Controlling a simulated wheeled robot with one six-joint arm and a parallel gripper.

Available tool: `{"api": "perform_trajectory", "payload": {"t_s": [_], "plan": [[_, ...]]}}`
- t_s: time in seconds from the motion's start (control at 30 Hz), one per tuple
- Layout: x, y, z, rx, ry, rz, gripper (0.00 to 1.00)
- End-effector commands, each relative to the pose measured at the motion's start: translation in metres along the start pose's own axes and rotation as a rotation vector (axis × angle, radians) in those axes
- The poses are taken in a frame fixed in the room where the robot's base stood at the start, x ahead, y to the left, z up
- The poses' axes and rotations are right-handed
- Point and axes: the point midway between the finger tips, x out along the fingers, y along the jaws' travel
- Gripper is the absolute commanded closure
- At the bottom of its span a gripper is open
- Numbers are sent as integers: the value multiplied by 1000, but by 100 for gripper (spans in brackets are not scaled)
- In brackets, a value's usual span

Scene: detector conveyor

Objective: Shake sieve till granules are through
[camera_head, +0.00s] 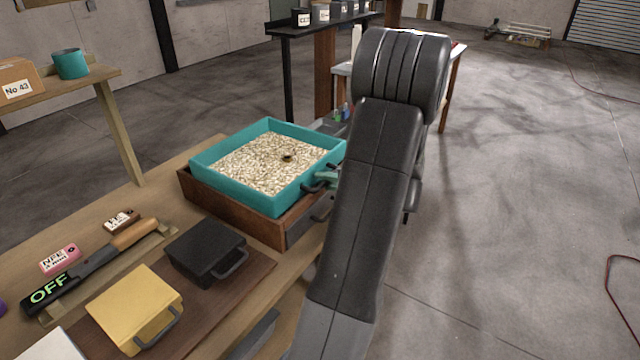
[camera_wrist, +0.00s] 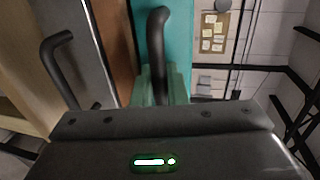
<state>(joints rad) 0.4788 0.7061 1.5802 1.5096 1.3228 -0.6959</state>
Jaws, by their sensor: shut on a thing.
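The teal square sieve (camera_head: 238,188) is full of pale granules (camera_head: 265,160) and sits on a brown wooden box (camera_head: 235,217) on the workbench. A small dark spot shows among the granules. My gripper (camera_head: 325,180) is at the sieve's right side, shut on its dark handle, partly hidden by my arm. In the wrist view the gripper (camera_wrist: 160,88) is around the dark curved handle (camera_wrist: 158,45) against the teal wall (camera_wrist: 178,40). What lies under the granules inside the box is hidden.
A yellow box (camera_head: 135,305) and a black box (camera_head: 205,250) with handles stand on a dark board in front. A detector wand marked OFF (camera_head: 55,288) lies left beside small tags.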

Motion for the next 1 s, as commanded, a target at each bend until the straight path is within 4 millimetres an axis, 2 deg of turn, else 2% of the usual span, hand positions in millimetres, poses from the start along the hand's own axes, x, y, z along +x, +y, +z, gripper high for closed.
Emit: {"api": "perform_trajectory", "payload": {"t_s": [0.23,0.27,0.33,0.37,0.63,0.73,0.87,1.0], "plan": [[0,0,0,2,0,1,100],[0,0,0,2,0,1,84],[0,0,0,2,0,1,70],[0,0,0,2,0,1,68],[0,0,0,1,0,0,68],[-6,0,0,1,1,0,68],[-26,2,0,1,4,0,68],[-58,2,-1,1,6,1,68]]}}
